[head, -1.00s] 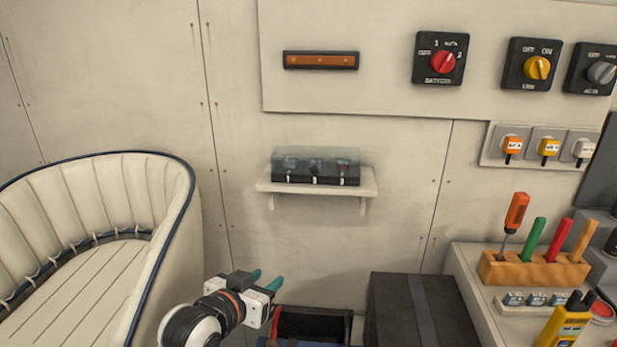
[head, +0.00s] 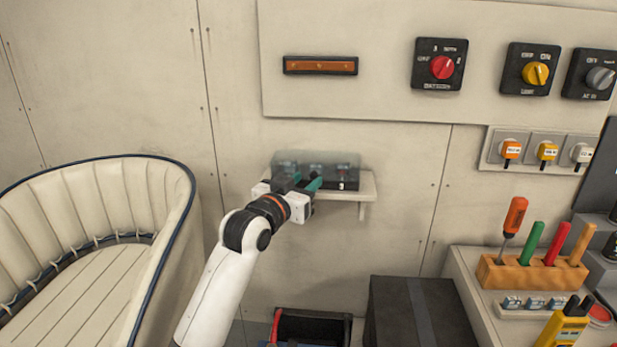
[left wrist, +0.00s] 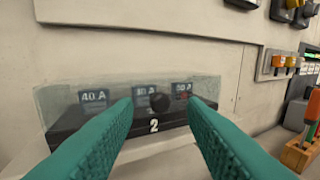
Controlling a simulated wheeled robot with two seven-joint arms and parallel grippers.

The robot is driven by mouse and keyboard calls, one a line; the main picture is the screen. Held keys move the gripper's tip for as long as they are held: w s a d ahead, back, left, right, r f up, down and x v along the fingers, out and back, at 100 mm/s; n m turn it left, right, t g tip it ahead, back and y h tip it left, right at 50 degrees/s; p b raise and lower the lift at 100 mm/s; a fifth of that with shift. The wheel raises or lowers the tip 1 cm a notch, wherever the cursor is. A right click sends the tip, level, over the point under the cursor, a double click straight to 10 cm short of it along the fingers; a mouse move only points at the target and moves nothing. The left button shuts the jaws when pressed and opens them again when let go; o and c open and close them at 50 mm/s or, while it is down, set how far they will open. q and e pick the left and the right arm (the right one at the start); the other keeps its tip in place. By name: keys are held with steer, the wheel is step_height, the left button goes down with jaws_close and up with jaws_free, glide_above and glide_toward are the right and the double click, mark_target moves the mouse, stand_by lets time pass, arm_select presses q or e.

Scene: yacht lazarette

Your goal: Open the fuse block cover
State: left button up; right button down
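The fuse block (head: 345,184) sits on a small white wall shelf (head: 362,194). Its clear cover (head: 330,160) is down over the fuses. My right gripper is not in view.
Rotary switches (head: 440,65) are on the wall panel above right. A black box (head: 420,312) and an open dark bin (head: 312,328) stand below. A cream seat (head: 95,230) is at left; a tool rack (head: 530,273) is at right.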

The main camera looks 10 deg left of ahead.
mark_target(316, 167)
arm_select(q)
steer(key=shift+x, duration=1.1)
jaws_close()
